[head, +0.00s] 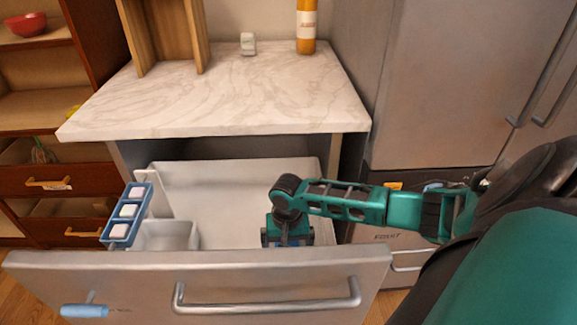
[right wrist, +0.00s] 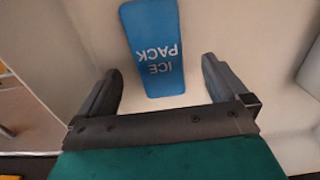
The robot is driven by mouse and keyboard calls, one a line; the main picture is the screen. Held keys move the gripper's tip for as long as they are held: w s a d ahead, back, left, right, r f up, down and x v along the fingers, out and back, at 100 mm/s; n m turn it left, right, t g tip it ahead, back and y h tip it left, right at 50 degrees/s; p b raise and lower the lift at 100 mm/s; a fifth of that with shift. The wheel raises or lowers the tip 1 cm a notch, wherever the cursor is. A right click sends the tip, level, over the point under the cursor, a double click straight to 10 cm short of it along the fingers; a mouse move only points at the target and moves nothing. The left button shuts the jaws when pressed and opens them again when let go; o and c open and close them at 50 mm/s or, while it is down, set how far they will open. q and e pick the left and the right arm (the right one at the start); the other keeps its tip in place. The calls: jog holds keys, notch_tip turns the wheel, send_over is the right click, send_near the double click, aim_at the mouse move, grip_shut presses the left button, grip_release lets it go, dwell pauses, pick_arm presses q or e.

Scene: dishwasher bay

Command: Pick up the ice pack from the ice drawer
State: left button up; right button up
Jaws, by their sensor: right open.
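The ice pack is a flat blue slab (right wrist: 152,45) with white lettering that reads upside down in the right wrist view. It lies on the pale floor of the open drawer (head: 235,190). My right gripper (head: 287,235) reaches down into the right part of the drawer. In the right wrist view its two dark fingers (right wrist: 160,70) are open, with the near end of the ice pack between them in the picture. Nothing is held; I cannot tell the height above the pack. In the head view the gripper and drawer front largely hide the pack. My left gripper is not in view.
The drawer front (head: 130,285) has a metal bar handle (head: 268,302). A blue tray (head: 121,232) with pale blocks and a white bin (head: 165,235) are at the drawer's left. The marble counter (head: 215,100) overhangs the back. A steel fridge (head: 450,80) stands right.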

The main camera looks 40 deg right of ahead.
jog(key=f, duration=0.1)
jog(key=f+b, duration=0.1)
jog(key=f, duration=0.2)
jog(key=shift+s+a+f, duration=0.1)
jog(key=shift+s+f, duration=0.25)
jog(key=shift+r, duration=0.1)
jog(key=c, duration=1.2)
